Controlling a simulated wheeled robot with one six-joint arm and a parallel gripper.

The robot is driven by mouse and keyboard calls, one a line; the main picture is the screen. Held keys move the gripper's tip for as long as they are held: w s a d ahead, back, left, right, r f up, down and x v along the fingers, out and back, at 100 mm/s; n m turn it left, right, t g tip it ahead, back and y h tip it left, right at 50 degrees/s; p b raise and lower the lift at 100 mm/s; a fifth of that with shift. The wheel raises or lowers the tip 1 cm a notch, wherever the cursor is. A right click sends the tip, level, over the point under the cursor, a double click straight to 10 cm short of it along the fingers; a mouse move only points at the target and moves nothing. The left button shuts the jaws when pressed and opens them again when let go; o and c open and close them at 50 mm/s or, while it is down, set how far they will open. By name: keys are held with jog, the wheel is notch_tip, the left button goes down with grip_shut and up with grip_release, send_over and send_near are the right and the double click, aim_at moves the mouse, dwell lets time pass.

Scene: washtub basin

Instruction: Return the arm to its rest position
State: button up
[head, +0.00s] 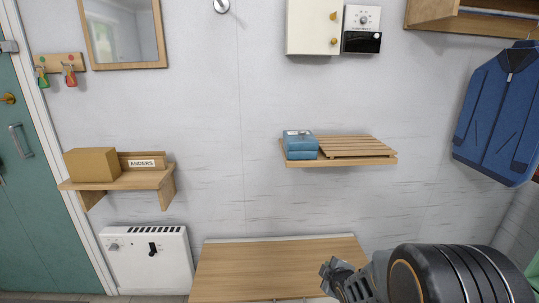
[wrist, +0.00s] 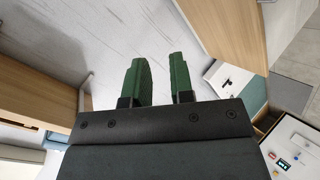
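My gripper (head: 333,272) is at the lower right of the head view, in front of the right end of the wooden bench top (head: 275,268). My arm reaches in from the bottom right corner. In the wrist view my gripper (wrist: 159,58) shows two green fingers with a clear gap between them. It is open and nothing is between the fingers. Pale wall shows behind the fingertips. Whether the gripper touches the bench top cannot be told.
A wall shelf (head: 384,160) holds blue boxes (head: 300,145) and a slatted wooden rack (head: 357,147). A left shelf (head: 120,183) holds a cardboard box (head: 91,163). A white heater (head: 148,262) stands below it. A blue jacket (head: 495,115) hangs at right.

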jog(key=s+r+m+g+p, duration=0.2)
jog(key=s+r+m+p, duration=0.2)
jog(key=r, duration=0.5)
jog(key=s+a+r+m+g+p, duration=0.1)
jog(key=s+r+m+g+p, duration=0.1)
jog(key=s+r+m+p, duration=0.2)
jog(key=s+r+m+g+h+p, duration=0.1)
jog(key=s+r+m+g+p, duration=0.2)
jog(key=r, duration=1.3)
jog(key=s+m+p, duration=0.2)
jog(key=s+p, duration=0.3)
jog(key=s, duration=0.3)
jog(key=shift+s+a+r, duration=0.25)
jog(key=shift+s+a, duration=0.1)
jog(key=shift+a, duration=0.05)
